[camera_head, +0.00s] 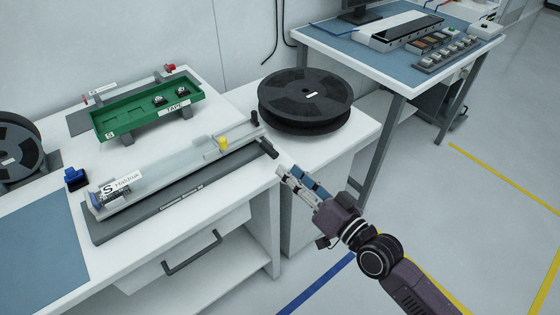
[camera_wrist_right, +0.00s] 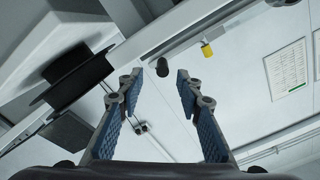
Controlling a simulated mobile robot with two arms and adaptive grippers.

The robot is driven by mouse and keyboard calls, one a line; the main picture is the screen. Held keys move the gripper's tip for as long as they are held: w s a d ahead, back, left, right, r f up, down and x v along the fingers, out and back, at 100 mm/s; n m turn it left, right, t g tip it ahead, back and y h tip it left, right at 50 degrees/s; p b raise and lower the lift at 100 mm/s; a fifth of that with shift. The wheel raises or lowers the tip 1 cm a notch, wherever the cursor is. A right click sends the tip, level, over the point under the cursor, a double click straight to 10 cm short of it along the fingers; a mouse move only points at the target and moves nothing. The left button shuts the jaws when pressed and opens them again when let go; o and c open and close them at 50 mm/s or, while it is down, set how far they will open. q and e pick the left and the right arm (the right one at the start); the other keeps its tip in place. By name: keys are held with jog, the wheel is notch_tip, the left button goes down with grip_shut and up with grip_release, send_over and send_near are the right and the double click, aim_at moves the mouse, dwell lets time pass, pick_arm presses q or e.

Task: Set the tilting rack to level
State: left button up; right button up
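A long pale rack (camera_head: 165,172) with a clear trough lies across the table above a dark base plate (camera_head: 190,188). It carries a yellow knob (camera_head: 223,142), and a black handle (camera_head: 268,149) projects at its right end. I cannot tell its exact tilt. My right gripper (camera_head: 287,171) is open and empty, just off the table edge near the handle, not visibly touching it. In the right wrist view the black handle end (camera_wrist_right: 162,67) shows just beyond the parted fingertips (camera_wrist_right: 160,80), with the yellow knob (camera_wrist_right: 207,49) farther right. My left gripper is out of view.
A green tray (camera_head: 125,128) marked TAPE stands behind the rack on supports. A large black reel (camera_head: 305,98) lies close to the rack's right end. A small blue part (camera_head: 75,178) sits by its left end. A drawer handle (camera_head: 192,252) projects at the front. Floor at right is clear.

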jog(key=shift+v, duration=2.15)
jog(key=d+f+g+h, duration=0.1)
jog(key=d+f+h, duration=0.25)
jog(key=f, duration=0.75)
jog(key=d+f+g+h, duration=0.15)
jog(key=d+f, duration=0.35)
jog(key=f, duration=0.6)
jog(key=s+d+f+g+h, duration=0.2)
jog(key=s+d+f, duration=0.15)
jog(key=f, duration=0.45)
jog(key=s+d+f+g+h, duration=0.15)
jog(key=s+f, duration=0.25)
jog(key=f, duration=0.5)
jog(key=s+d+f+g+h, duration=0.1)
jog(key=s+d+f+g, duration=0.2)
jog(key=s+f, duration=1)
jog(key=s+f+n+g, duration=0.1)
jog(key=s+f+g, duration=0.1)
jog(key=s, duration=0.8)
jog(key=s+f+n+g+h, duration=0.1)
jog(key=s+f, duration=0.3)
jog(key=s, duration=0.7)
jog(key=shift+s+a+f+g, duration=0.3)
jog(key=shift+a+f+g, duration=0.05)
jog(key=shift+g, duration=0.45)
